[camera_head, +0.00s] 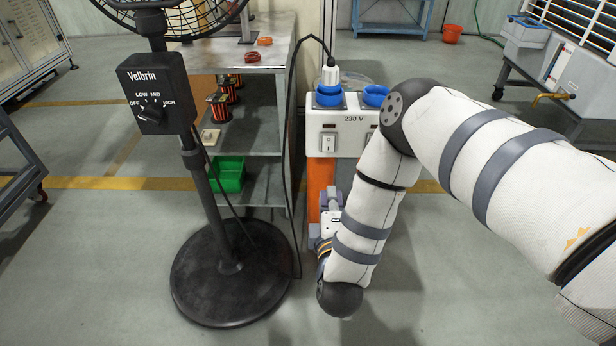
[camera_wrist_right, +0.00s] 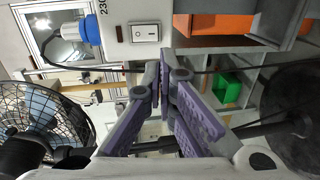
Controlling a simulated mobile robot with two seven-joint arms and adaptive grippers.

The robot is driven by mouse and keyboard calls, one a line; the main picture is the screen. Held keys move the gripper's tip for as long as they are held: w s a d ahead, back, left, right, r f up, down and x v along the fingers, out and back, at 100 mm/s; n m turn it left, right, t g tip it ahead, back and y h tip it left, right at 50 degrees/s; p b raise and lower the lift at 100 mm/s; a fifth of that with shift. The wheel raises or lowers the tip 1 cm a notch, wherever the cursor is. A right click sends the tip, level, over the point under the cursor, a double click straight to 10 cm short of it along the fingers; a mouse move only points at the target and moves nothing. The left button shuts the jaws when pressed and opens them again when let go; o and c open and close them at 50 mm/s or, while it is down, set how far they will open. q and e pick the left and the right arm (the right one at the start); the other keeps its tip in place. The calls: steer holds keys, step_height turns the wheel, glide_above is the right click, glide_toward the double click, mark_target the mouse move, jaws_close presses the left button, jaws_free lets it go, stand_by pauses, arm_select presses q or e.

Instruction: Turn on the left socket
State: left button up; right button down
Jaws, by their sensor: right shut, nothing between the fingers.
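The white socket box (camera_head: 350,121) marked 230 V stands on an orange post. Its left socket (camera_head: 328,97) is blue and has a white plug in it. The left rocker switch (camera_head: 328,142) sits below that socket; I cannot tell its position. It also shows in the right wrist view (camera_wrist_right: 145,33). My right gripper (camera_head: 332,197) is below the box, in front of the post, pointing up. Its purple fingers (camera_wrist_right: 165,75) are shut and empty, with tips beside the switch in the picture and apparently apart from it. My left gripper is out of view.
A Velbrin fan (camera_head: 154,92) stands left of the box; its black cable hangs between fan and box. A shelf (camera_head: 262,128) with a green bin (camera_head: 229,174) is behind. The right socket (camera_head: 374,96) is blue; my right arm partly covers the box's right side.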

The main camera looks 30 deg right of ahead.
mark_target(328, 152)
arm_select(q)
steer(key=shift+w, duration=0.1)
arm_select(e)
steer(key=shift+w+d+r, duration=0.15)
steer(key=shift+w, duration=0.1)
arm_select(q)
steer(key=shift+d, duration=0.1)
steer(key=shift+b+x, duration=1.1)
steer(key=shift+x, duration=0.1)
arm_select(e)
steer(key=shift+x, duration=6.95)
